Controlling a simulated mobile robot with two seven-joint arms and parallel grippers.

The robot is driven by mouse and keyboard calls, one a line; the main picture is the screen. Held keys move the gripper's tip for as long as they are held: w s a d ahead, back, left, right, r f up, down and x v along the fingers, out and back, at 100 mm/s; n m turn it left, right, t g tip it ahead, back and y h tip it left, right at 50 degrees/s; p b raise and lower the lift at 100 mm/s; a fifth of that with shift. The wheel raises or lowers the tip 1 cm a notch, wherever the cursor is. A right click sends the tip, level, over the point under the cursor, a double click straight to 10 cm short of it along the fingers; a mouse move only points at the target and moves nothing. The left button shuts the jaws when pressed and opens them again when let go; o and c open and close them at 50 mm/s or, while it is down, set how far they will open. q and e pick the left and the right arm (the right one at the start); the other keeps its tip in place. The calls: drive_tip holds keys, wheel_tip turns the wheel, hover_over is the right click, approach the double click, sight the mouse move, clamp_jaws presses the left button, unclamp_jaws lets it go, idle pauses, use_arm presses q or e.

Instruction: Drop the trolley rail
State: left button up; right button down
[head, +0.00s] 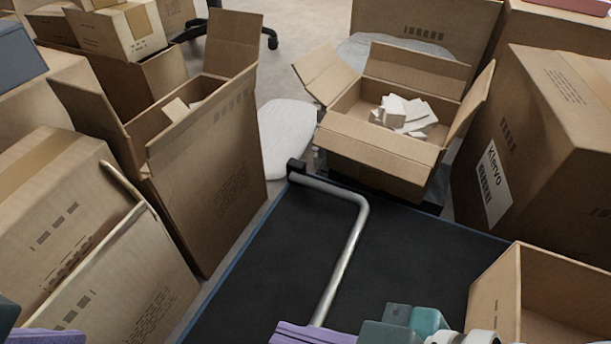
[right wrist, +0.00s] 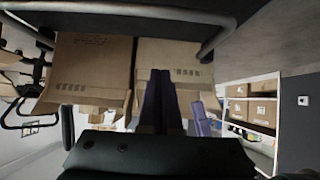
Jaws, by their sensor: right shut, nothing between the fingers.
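The trolley rail (head: 346,257) is a bent silvery tube. In the head view it leaves a dark bracket at the far edge of the black trolley deck (head: 415,245), bends, and runs down toward my right gripper (head: 312,334). Its tilt is unclear. The right gripper's purple fingers are partly cut off at the bottom edge, beside the rail's near end. In the right wrist view my fingers (right wrist: 160,98) are together and empty; a curved dark bar, likely the rail (right wrist: 130,17), crosses the top.
An open carton with white pieces (head: 378,150) stands beyond the deck. An open carton (head: 495,300) is at the lower right, and a labelled carton (head: 555,150) at the right. Tall cartons (head: 215,175) line the left side. The deck's middle is clear.

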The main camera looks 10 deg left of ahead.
drive_tip(key=shift+d+f, duration=0.1)
idle(0.5)
drive_tip(key=p+v, duration=0.4)
drive_tip(key=v, duration=0.6)
